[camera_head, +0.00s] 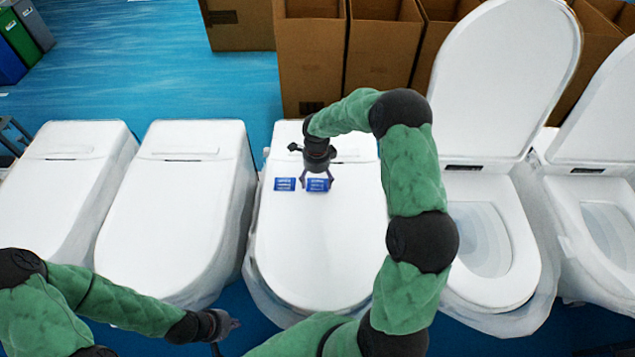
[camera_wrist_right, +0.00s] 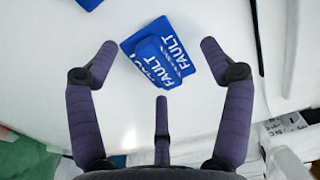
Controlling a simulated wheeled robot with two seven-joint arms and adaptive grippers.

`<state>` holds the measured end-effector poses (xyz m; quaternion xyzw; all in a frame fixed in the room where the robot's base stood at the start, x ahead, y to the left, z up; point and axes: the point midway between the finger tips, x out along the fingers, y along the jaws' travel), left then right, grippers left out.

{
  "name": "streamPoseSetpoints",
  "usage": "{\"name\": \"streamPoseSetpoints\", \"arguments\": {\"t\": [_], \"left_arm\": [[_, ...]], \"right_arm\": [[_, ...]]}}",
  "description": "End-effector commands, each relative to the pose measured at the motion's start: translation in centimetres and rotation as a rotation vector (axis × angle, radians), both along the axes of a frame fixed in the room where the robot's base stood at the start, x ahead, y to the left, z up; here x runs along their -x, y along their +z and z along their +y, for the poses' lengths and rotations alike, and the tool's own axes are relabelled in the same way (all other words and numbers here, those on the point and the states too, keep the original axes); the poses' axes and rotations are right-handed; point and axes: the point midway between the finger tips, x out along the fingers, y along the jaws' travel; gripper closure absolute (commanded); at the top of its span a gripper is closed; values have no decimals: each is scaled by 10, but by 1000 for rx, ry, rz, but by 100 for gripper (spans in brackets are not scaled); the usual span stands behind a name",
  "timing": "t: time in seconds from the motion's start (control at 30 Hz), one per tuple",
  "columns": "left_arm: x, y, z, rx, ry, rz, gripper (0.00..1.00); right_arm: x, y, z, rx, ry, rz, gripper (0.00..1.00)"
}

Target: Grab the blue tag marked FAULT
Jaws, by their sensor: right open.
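In the head view, two blue tag piles lie side by side on the closed lid of the middle toilet (camera_head: 312,245): a left one (camera_head: 285,184) and a right one (camera_head: 319,186). Their print is too small to read there. In the right wrist view, overlapping blue tags (camera_wrist_right: 160,55) read FAULT in white. Another blue tag (camera_wrist_right: 88,3) is cut off at the top edge. My right gripper (camera_head: 317,180) is open and points down over the right pile, its fingers (camera_wrist_right: 158,52) on either side of the FAULT tags. My left gripper (camera_head: 228,324) is low at left, away from the tags; its jaws are unclear.
Two closed white toilets (camera_head: 180,210) stand to the left. A toilet with a raised lid (camera_head: 505,75) stands close to the right of my right arm, with another (camera_head: 600,110) beyond. Cardboard boxes (camera_head: 312,55) stand behind. The lid around the tags is clear.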

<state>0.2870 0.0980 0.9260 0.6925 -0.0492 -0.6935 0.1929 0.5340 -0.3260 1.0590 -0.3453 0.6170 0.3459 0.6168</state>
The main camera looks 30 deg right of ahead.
Motion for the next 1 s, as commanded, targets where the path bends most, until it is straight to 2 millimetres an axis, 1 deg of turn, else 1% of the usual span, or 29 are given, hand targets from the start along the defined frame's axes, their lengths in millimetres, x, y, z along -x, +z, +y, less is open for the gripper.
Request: {"name": "streamPoseSetpoints", "arguments": {"t": [0.03, 0.13, 0.37, 0.4, 0.47, 0.5, 0.57, 0.6, 0.63, 1.0], "left_arm": [[0, 1, 0, 0, 0, 0, 100], [0, 1, 0, 0, 0, 0, 100], [0, 1, 0, 0, 0, 0, 100], [0, 1, 0, 0, 0, 0, 100], [0, 1, 0, 0, 0, 0, 100], [0, 1, 0, 0, 0, 0, 100], [0, 1, 0, 0, 0, 0, 100], [0, 1, 0, 0, 0, 0, 100], [0, 1, 0, 0, 0, 0, 100], [0, 1, 0, 0, 0, 0, 100]], "right_arm": [[1, -5, 0, -1, -1, 2, 20], [0, -11, 0, -1, -1, -1, 20], [0, -12, 0, -1, -1, -1, 20], [0, -12, 0, -1, -1, -1, 31], [0, -12, 0, -1, -1, -1, 48], [0, -12, 0, -1, 0, -1, 59], [1, -12, 0, -1, 0, 0, 75], [1, -12, 0, -1, 0, 1, 85], [1, -13, 0, -1, 0, 2, 90], [4, -15, 2, -3, 2, 9, 91]]}}
